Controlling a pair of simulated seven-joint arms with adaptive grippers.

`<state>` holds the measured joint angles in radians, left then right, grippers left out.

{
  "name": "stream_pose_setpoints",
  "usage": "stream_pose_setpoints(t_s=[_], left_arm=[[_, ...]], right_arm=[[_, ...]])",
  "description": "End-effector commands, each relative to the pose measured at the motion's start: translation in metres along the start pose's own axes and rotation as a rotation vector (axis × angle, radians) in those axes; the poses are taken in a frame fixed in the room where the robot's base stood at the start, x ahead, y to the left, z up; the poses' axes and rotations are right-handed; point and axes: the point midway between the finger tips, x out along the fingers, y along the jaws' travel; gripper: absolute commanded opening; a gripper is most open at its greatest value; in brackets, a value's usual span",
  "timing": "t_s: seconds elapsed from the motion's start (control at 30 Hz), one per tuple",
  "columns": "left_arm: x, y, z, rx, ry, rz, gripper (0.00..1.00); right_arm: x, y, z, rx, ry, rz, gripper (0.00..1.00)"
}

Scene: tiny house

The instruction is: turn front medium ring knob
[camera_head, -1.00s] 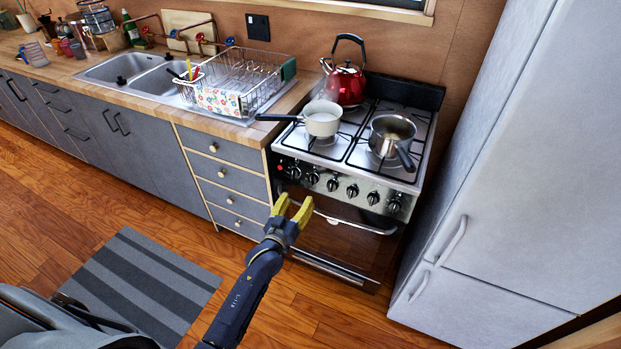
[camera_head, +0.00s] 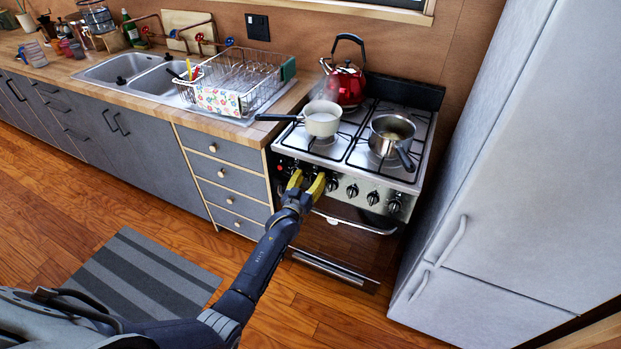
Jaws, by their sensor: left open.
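The stove (camera_head: 425,180) has a row of black knobs along its front panel. The knobs right of my gripper show clearly, such as one knob (camera_head: 352,191) near the panel's middle and another (camera_head: 373,198) beside it. My left gripper (camera_head: 307,181) is open, its two yellow fingers pointing at the left part of the row. The fingers partly cover the knobs there; a knob seems to lie between or just behind the tips. I cannot tell whether they touch it. My right gripper is not in view.
A white pot (camera_head: 322,124), a steel saucepan (camera_head: 390,150) and a red kettle (camera_head: 345,84) stand on the stove top. The oven handle (camera_head: 355,224) runs below the knobs. Drawers (camera_head: 228,173) are to the left, a fridge (camera_head: 500,200) to the right.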

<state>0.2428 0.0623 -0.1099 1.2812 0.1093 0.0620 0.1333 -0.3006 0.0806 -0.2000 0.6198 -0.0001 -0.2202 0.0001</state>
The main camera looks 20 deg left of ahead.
Motion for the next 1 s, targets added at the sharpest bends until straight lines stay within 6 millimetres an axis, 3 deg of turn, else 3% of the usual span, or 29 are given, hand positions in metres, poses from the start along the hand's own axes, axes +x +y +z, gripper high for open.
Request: stream_pose_setpoints(t_s=[0.3, 0.77, 1.0], left_arm=[[0.0006, 0.0001, -0.0001, 0.0, 0.0, 0.0, 0.56], [0.0005, 0.0, -0.0002, 0.0, 0.0, 0.0, 0.02], [0.0008, 0.0002, -0.0006, 0.069, 0.001, 0.023, 0.01]], right_arm=[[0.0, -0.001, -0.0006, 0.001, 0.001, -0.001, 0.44], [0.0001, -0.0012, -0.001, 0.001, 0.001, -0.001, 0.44], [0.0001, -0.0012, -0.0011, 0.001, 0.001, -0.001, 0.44]])
